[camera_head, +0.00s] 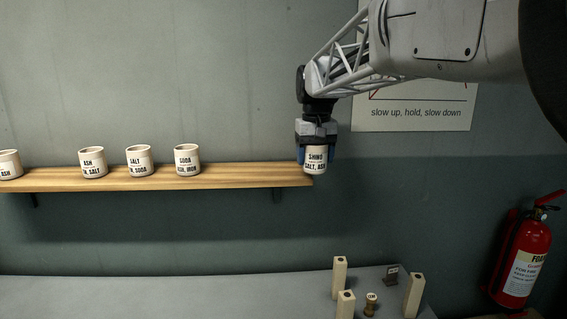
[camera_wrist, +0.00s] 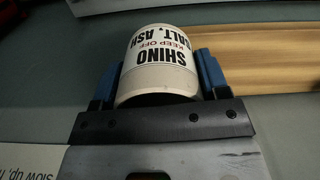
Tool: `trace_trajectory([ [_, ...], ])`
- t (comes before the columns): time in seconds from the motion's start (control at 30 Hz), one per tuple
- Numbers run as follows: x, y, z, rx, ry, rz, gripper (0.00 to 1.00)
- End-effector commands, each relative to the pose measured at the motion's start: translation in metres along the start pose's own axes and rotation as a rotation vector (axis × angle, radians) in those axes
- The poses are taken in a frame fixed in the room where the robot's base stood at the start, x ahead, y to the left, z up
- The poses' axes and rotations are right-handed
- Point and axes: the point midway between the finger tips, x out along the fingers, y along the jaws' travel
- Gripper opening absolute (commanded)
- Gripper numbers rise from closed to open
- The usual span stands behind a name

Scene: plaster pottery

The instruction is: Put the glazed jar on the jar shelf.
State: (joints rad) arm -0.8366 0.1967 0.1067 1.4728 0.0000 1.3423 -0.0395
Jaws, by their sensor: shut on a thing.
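My gripper (camera_head: 317,157) is shut on a cream jar (camera_head: 316,166) with black lettering that reads SHINO. The jar hangs upright between the blue fingers, at the right end of the wooden shelf (camera_head: 250,178). In the wrist view the same jar (camera_wrist: 160,75) sits between the two blue fingers of my gripper (camera_wrist: 158,82), with the shelf (camera_wrist: 265,60) behind and to its right. I cannot tell whether the jar touches the shelf.
Several similar labelled jars stand on the left part of the shelf, the nearest marked SODA (camera_head: 187,160). The shelf between it and my gripper is clear. Cream posts (camera_head: 340,277) stand on the grey bench (camera_head: 180,298) below. A red fire extinguisher (camera_head: 522,255) is at the right.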

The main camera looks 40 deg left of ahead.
Motion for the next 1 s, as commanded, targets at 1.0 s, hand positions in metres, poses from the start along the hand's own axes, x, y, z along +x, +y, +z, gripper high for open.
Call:
trace_trajectory([
  [1.0,-0.053,-0.177,-0.086,-0.12,-0.019,-0.003,0.41],
])
